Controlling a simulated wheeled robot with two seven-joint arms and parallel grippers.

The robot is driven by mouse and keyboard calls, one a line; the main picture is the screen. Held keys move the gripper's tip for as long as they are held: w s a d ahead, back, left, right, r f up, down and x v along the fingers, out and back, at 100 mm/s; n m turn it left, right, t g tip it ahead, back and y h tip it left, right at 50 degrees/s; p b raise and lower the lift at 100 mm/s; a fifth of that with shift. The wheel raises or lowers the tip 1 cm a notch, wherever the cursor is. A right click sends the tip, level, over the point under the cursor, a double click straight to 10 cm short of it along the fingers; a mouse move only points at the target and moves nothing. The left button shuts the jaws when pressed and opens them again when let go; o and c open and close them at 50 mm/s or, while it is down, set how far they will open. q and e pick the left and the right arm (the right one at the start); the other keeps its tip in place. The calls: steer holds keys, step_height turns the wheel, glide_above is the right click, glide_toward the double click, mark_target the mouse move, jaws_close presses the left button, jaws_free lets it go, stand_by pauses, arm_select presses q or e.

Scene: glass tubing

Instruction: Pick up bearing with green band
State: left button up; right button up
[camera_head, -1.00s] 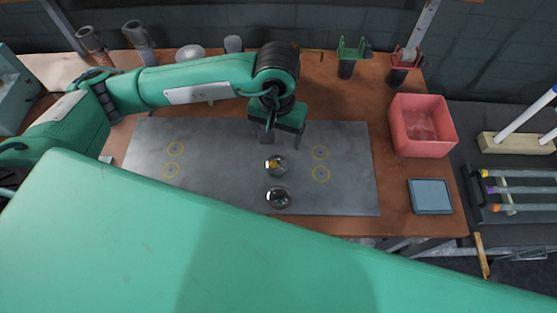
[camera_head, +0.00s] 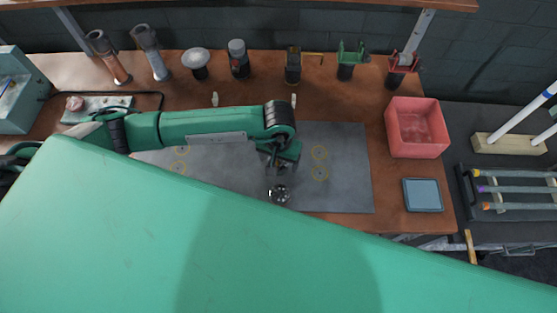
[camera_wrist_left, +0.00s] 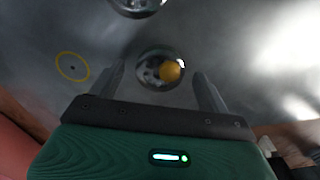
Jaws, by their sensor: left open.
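In the left wrist view, a shiny round bearing (camera_wrist_left: 151,62) with a yellow-orange patch sits between the two spread fingers of my left gripper (camera_wrist_left: 160,74). The fingers are open, with a gap on each side of it. A second shiny bearing (camera_wrist_left: 137,6) is cut off by the top edge. In the head view, my left gripper (camera_head: 277,171) points down over the grey mat (camera_head: 345,196) and hides the patched bearing. The other, dark and shiny bearing (camera_head: 279,194) lies just in front of it. I cannot make out a green band on either. My right gripper is out of view.
Yellow rings (camera_head: 319,173) mark the mat. A red bin (camera_head: 418,148) and a blue-grey tray (camera_head: 423,195) are at the right. Several tools and holders (camera_head: 239,60) line the back of the table. My own large green link covers the front.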

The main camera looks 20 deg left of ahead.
arm_select(q)
steer(key=shift+f, duration=0.55)
steer(key=c, duration=1.1)
steer(key=shift+c, duration=0.2)
steer(key=shift+r, duration=0.15)
